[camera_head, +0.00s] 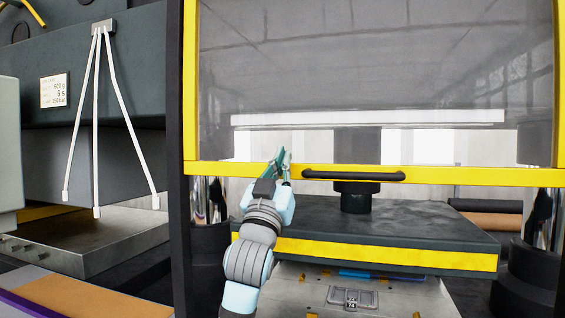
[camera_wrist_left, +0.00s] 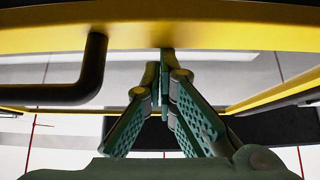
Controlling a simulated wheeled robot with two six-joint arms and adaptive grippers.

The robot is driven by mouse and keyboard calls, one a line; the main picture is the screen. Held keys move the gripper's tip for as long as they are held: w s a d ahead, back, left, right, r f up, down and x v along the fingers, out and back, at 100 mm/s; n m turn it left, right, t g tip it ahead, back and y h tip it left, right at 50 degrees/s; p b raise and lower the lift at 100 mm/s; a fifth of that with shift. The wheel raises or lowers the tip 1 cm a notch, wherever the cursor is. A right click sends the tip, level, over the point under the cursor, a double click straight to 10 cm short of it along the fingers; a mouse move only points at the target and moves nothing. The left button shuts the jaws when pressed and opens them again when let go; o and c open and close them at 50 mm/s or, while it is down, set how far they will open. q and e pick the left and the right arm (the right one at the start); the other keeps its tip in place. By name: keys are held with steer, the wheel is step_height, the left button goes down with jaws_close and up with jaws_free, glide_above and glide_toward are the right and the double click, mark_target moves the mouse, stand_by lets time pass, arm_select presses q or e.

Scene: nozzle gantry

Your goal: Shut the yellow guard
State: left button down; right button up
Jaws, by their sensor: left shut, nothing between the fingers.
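The yellow guard (camera_head: 425,174) is a yellow frame around a see-through panel. Its lower bar is above a dark press plate with a yellow front stripe, and open space shows beneath the bar. A black handle (camera_head: 353,175) is on the bar and also shows at left in the left wrist view (camera_wrist_left: 85,75). My left gripper (camera_head: 282,158) is shut and empty, beside the handle on its left in the head view. In the left wrist view its fingertips (camera_wrist_left: 163,68) reach the yellow bar; whether they touch it I cannot tell. My right gripper is not in view.
The dark plate (camera_head: 370,225) lies below the guard, above a grey mould marked 74 (camera_head: 352,298). Shiny columns (camera_head: 210,200) stand at both sides. A dark machine unit (camera_head: 75,90) with white rods (camera_head: 97,130) hangs at left, over a grey block.

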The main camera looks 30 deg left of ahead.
arm_select(q)
step_height(320, 180, down, 14)
steer(key=b, duration=0.9)
steer(key=shift+s+r, duration=0.15)
steer(key=shift+r, duration=0.1)
